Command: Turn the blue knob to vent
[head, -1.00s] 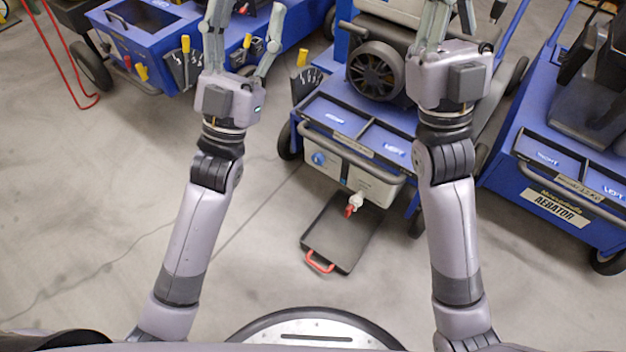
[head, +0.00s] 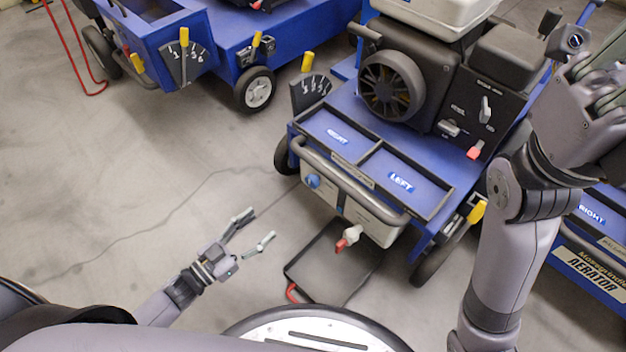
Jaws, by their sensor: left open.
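The blue knob (head: 313,181) sits at the left end of the pale front panel (head: 345,205) of the middle blue machine, below its grey handlebar. Any marking around the knob is too small to read. My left gripper (head: 255,228) is low at the left of the machine, open and empty. Its fingers point up and right, apart from the knob. My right gripper (head: 590,85) is raised at the upper right, partly cut off by the picture edge. I cannot tell whether its fingers are open or shut.
A red-handled valve (head: 347,239) sticks out under the panel above a black tray (head: 330,262) on the floor. The handlebar (head: 350,182) spans the machine's front. Other blue machines stand at the upper left and right. The floor at left is clear.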

